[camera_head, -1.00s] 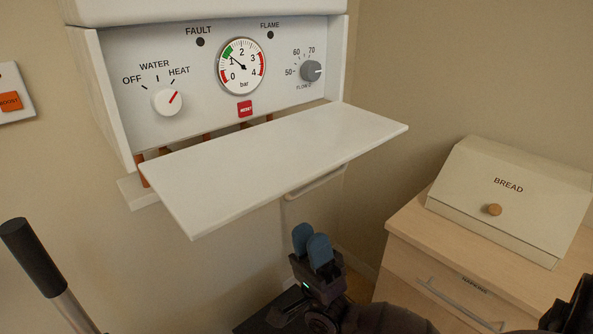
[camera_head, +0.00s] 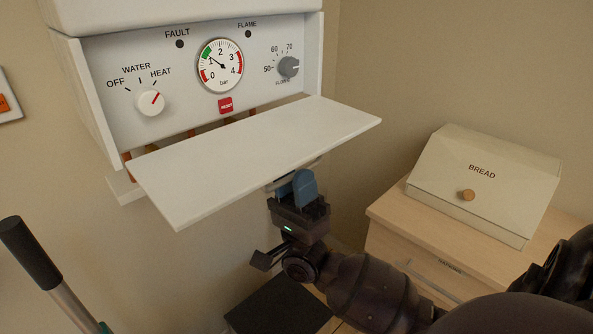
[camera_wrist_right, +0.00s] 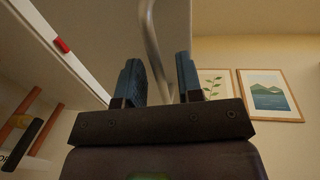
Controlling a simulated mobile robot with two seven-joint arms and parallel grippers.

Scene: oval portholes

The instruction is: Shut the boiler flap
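The white boiler flap (camera_head: 250,150) stands open, sticking out roughly level below the boiler's control panel (camera_head: 200,75). A bar handle (camera_head: 313,163) is on its underside, partly hidden by my right gripper (camera_head: 297,182). My right gripper is under the flap's front right part, fingers pointing up. In the right wrist view, its blue fingers (camera_wrist_right: 160,78) are apart, and the pale handle (camera_wrist_right: 152,45) passes between them, with gaps on both sides. The flap's underside (camera_wrist_right: 105,25) shows there too. My left gripper is not in view.
A bread box (camera_head: 485,180) stands on a wooden cabinet (camera_head: 385,240) to the right. A black-gripped pole (camera_head: 30,250) stands at lower left. Copper pipes show behind the flap. In the right wrist view, framed pictures (camera_wrist_right: 268,95) hang on a wall.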

